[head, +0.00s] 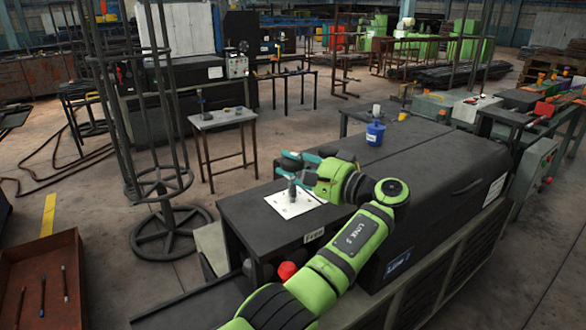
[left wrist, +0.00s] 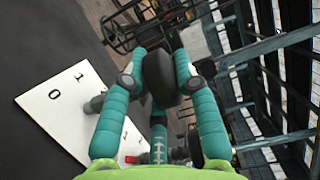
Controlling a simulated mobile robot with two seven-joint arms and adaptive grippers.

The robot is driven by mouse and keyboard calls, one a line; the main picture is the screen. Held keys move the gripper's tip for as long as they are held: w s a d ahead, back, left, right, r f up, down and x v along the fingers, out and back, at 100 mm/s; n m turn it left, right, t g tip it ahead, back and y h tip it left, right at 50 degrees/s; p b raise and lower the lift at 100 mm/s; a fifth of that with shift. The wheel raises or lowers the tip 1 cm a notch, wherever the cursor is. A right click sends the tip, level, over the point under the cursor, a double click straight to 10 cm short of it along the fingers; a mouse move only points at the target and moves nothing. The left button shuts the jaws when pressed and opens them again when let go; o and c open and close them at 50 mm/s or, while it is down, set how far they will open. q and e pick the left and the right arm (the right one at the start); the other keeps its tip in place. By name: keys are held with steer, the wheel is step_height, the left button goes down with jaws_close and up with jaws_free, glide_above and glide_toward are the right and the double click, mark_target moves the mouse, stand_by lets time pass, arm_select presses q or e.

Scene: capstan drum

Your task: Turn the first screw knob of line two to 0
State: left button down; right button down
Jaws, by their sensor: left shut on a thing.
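My left gripper (head: 297,160) reaches over the black machine top. In the left wrist view its two teal fingers (left wrist: 160,65) are shut on a dark round knob (left wrist: 161,82), which also shows as a dark disc in the head view (head: 290,160). A teal post with white scale marks (left wrist: 158,142) shows below the knob between the fingers. A white plate (head: 280,205) lies on the machine top. My right gripper is out of view.
A small label (head: 314,236) and a red knob (head: 287,271) are on the machine's front side. A small grey table (head: 222,117) and a wire reel stand (head: 172,234) are to the left. A brown tray (head: 40,285) is lower left.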

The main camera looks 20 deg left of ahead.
arm_select(q)
steer(key=shift+f, duration=0.35)
steer(key=c, duration=0.9)
jaws_free()
steer(key=shift+r, duration=0.15)
steer(key=v, duration=0.6)
steer(key=shift+s+d+r, duration=0.1)
steer(key=shift+s+d, duration=0.05)
steer(key=shift+d, duration=0.15)
steer(key=shift+s+d, duration=0.15)
steer(key=shift+d, duration=0.15)
steer(key=shift+c, duration=0.3)
